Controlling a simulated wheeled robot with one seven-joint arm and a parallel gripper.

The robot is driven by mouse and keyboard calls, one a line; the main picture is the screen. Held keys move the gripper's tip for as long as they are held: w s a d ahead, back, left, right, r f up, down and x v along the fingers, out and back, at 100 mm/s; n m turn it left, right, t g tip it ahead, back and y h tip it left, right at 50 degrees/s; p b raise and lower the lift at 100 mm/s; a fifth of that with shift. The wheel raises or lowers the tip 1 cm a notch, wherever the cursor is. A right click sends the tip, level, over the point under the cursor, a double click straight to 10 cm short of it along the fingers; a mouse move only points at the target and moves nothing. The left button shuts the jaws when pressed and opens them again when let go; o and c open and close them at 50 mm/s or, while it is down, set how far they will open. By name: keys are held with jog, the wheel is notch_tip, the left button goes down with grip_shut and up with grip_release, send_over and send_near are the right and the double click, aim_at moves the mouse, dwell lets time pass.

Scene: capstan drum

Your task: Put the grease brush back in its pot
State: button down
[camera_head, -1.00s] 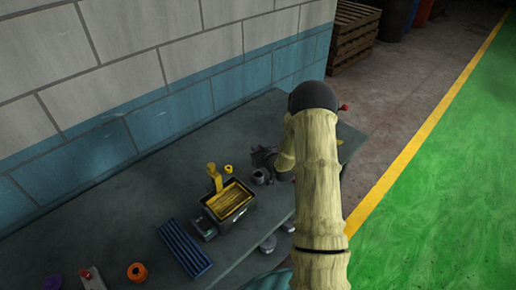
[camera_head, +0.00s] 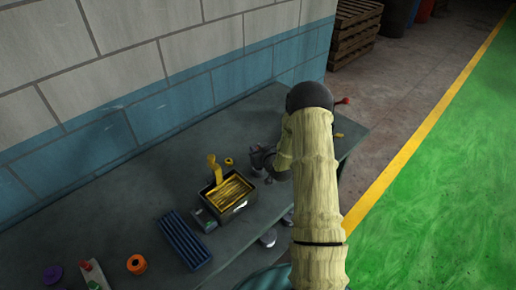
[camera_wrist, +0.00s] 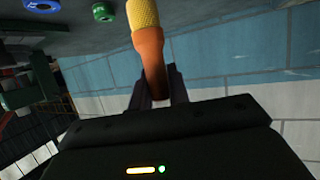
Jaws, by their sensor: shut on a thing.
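In the wrist view my gripper (camera_wrist: 157,82) is shut on an orange handle with a textured yellow end, which I take as the grease brush (camera_wrist: 150,45). The yellow end points away from the jaws and runs out of the top of the picture. In the head view my arm covers the jaws and the brush. I cannot pick out the brush's pot for certain. A dark open box (camera_head: 242,207) with golden contents stands on the bench, with a yellow upright piece (camera_head: 214,170) at its back left corner.
The grey bench (camera_head: 110,225) runs along the block wall. A blue ridged tray (camera_head: 185,243) lies left of the box. An orange ring (camera_head: 137,264) and a purple ring (camera_head: 52,275) lie at the lower left. A small yellow ring (camera_head: 229,162) lies behind the box.

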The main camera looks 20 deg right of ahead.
jog(key=shift+w, duration=0.1)
jog(key=shift+s+a, duration=0.2)
jog(key=shift+a, duration=0.1)
dwell(0.6)
jog(key=shift+d+f+b, duration=0.1)
jog(key=shift+f+b, duration=0.5)
jog(key=shift+b, duration=0.35)
jog(key=shift+d, duration=0.2)
dwell(0.6)
jog(key=shift+a+f+b, duration=0.15)
jog(key=shift+a+b, duration=0.1)
jog(key=shift+b, duration=0.15)
jog(key=shift+s+d+f+b, duration=0.1)
jog(key=shift+d+f+b, duration=0.05)
jog(key=shift+f+b, duration=0.35)
jog(key=shift+b, duration=0.3)
dwell(0.5)
jog(key=shift+f+b, duration=1.15)
jog(key=shift+b, duration=0.65)
dwell(1.8)
